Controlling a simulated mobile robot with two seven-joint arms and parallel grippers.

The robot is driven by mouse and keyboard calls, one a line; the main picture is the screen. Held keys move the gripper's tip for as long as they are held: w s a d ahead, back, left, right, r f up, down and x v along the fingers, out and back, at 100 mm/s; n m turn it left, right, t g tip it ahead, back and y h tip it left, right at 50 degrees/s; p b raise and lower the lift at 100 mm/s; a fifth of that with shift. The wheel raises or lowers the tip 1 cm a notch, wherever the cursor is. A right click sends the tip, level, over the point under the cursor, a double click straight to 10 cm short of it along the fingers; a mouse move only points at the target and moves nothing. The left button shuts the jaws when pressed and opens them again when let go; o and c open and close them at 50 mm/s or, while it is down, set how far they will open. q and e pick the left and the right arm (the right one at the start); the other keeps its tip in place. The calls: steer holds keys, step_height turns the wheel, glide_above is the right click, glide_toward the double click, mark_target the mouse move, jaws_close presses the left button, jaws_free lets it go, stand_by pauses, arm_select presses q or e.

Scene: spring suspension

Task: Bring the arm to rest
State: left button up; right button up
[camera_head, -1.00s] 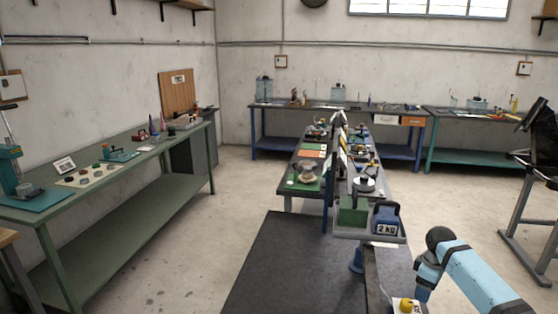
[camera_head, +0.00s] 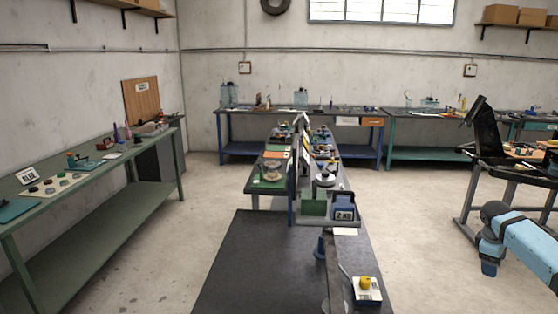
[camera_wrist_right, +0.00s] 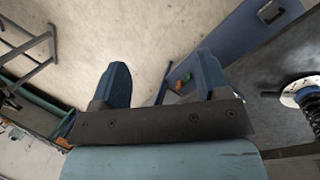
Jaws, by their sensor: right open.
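My right arm (camera_head: 528,247) is light blue with dark grey joints and comes in at the right edge of the head view. Its gripper (camera_head: 489,268) points down over bare floor, right of the centre bench and apart from it. In the right wrist view the gripper (camera_wrist_right: 160,70) shows two blue fingers spread apart with nothing between them. My left gripper is not in view.
The centre bench carries a blue 2 KG weight (camera_head: 344,212) beside a green block (camera_head: 314,203). A yellow button (camera_head: 366,282) sits on a box in front. A dark screen stand (camera_head: 487,130) stands at right. A spring (camera_wrist_right: 308,98) shows in the wrist view.

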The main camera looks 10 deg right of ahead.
steer(key=s+d+r, duration=0.2)
steer(key=d, duration=0.2)
steer(key=s+a+f+n+t+h, duration=0.1)
steer(key=s+a+f+t, duration=0.15)
steer(key=f, duration=0.45)
steer(key=s+a+f+n+t+h, duration=0.1)
steer(key=s+a+f, duration=0.1)
steer(key=a+f, duration=0.35)
steer(key=s+a+f+n+t+y, duration=0.2)
steer(key=s+a+f+t, duration=0.2)
steer(key=s+a+f, duration=0.55)
steer(key=s+a+n+t+y, duration=0.2)
steer(key=s+a+y, duration=0.4)
steer(key=s+a, duration=0.8)
steer(key=s+a+f+m+t, duration=0.1)
steer(key=a+m, duration=0.2)
steer(key=a, duration=0.4)
steer(key=a+f+m, duration=0.2)
steer(key=a, duration=0.6)
steer(key=a+r+m+p, duration=0.3)
steer(key=a+r, duration=0.1)
steer(key=a, duration=0.4)
steer(key=shift+w+r+m+t+y, duration=0.25)
steer(key=shift+r+m+t+y, duration=0.1)
steer(key=shift+m+t, duration=0.1)
